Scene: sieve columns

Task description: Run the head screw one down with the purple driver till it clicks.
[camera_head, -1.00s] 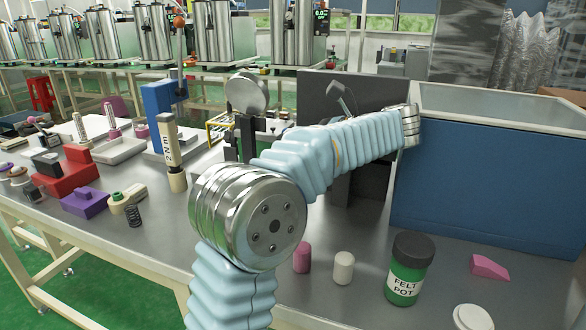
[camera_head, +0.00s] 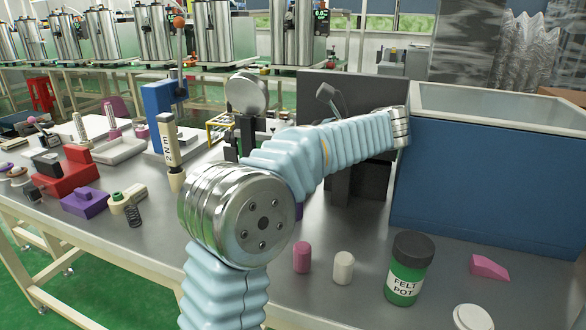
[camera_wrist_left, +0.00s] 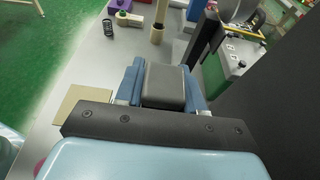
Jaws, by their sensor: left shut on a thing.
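My left gripper (camera_wrist_left: 163,84) shows in the left wrist view, its blue fingers shut on a dark grey block-like piece. In the head view its tip is not visible; a pale blue arm with metal joints covers the middle of the table. I cannot make out the purple driver for certain. A sliver of purple (camera_head: 298,210) shows behind the arm. Upright screws stand on pale blocks at the left: a pink-based screw (camera_head: 112,118) and a greyish screw (camera_head: 79,128). I cannot tell which is head screw one. My right gripper is not in view.
A purple block (camera_head: 84,204), a black spring (camera_head: 133,216) and a labelled post (camera_head: 170,142) stand left of the arm. A blue-sided bin (camera_head: 480,190) stands at the right. A green felt pot (camera_head: 408,270) and pink and white cylinders stand in front.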

